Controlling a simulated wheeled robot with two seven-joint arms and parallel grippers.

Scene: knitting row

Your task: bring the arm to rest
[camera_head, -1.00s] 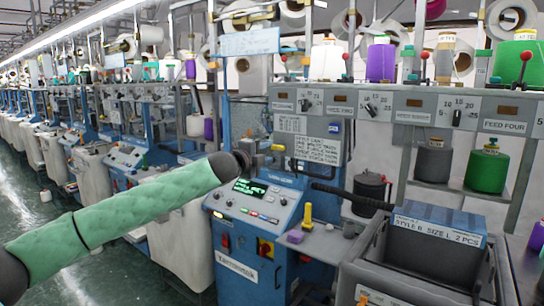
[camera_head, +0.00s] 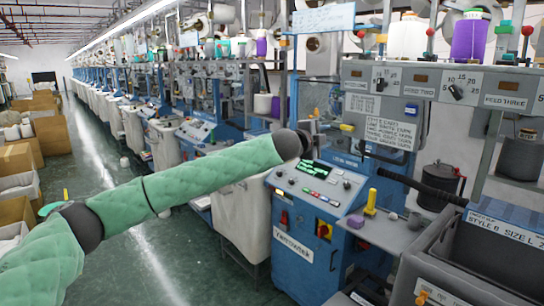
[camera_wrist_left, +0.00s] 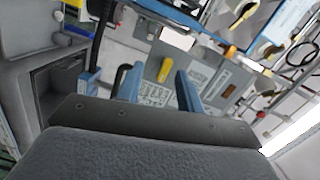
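My left arm (camera_head: 215,175), in a green quilted sleeve, reaches in from the left in the head view. My left gripper (camera_head: 320,128) is at its end, in front of the knitting machine and above its control panel (camera_head: 318,184). In the left wrist view its two blue fingers (camera_wrist_left: 159,87) stand apart with nothing held between them. A yellow part (camera_wrist_left: 165,69) of the background shows between them. My right gripper is not in view.
A blue machine body (camera_head: 305,250) stands below the gripper. A grey bin (camera_head: 455,265) with a labelled blue box (camera_head: 510,228) is at the lower right. Yarn cones, such as a purple one (camera_head: 469,38), stand above.

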